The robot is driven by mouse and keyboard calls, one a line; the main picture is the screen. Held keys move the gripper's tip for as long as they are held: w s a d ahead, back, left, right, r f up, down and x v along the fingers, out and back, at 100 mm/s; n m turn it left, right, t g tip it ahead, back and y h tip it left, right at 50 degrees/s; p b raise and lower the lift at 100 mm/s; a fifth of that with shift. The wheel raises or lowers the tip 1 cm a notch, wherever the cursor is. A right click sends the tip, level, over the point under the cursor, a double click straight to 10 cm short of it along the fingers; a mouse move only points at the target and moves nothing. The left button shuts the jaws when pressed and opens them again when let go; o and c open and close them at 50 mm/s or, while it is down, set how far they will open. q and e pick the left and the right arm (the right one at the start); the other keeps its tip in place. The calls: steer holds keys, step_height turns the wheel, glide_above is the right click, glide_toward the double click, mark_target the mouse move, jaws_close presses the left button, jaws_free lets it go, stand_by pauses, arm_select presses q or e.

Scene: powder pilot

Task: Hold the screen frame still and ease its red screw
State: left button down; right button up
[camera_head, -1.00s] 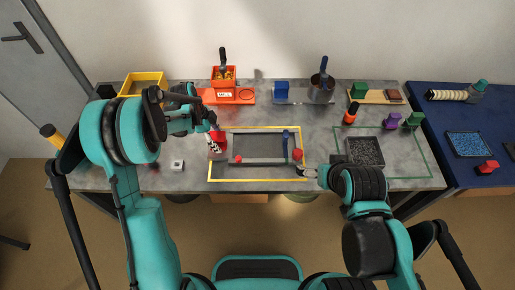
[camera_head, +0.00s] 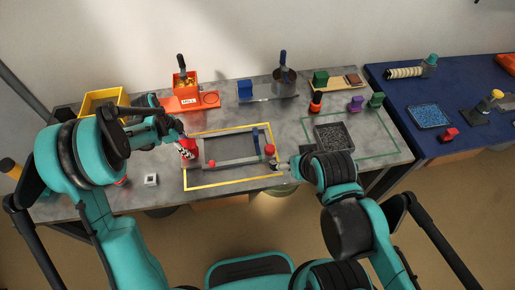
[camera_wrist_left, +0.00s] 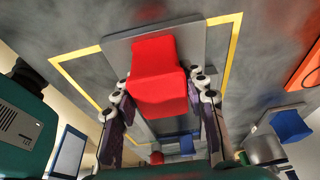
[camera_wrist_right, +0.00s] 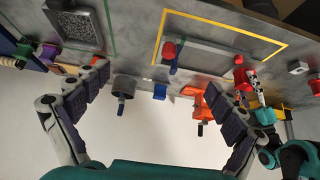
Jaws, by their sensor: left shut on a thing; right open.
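The grey screen frame (camera_head: 222,163) lies inside a yellow outline on the table. A red block (camera_head: 188,153) stands at its left end; it fills the middle of the left wrist view (camera_wrist_left: 158,75). My left gripper (camera_head: 184,142) is shut on this block, one finger on each side. The red screw (camera_head: 269,149), a round knob, is at the frame's right end beside a blue bar (camera_head: 256,139). It also shows in the right wrist view (camera_wrist_right: 169,50). My right gripper (camera_head: 281,164) is open and empty, just in front of and right of the screw, apart from it.
A dark tray of grey grains (camera_head: 333,136) lies right of the frame within a green outline. An orange box (camera_head: 186,85), a blue block (camera_head: 245,89) and a metal cup (camera_head: 284,76) stand along the back. A small white block (camera_head: 151,180) is at the front left.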

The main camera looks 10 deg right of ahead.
steer(key=c, duration=0.8)
steer(key=shift+w+r, duration=0.15)
steer(key=shift+w, duration=0.15)
steer(key=shift+c, duration=1.3)
steer(key=g, duration=0.7)
glide_above(270, 148)
step_height(270, 148, down, 6)
steer(key=shift+w+f, duration=0.1)
steer(key=shift+f, duration=4.7)
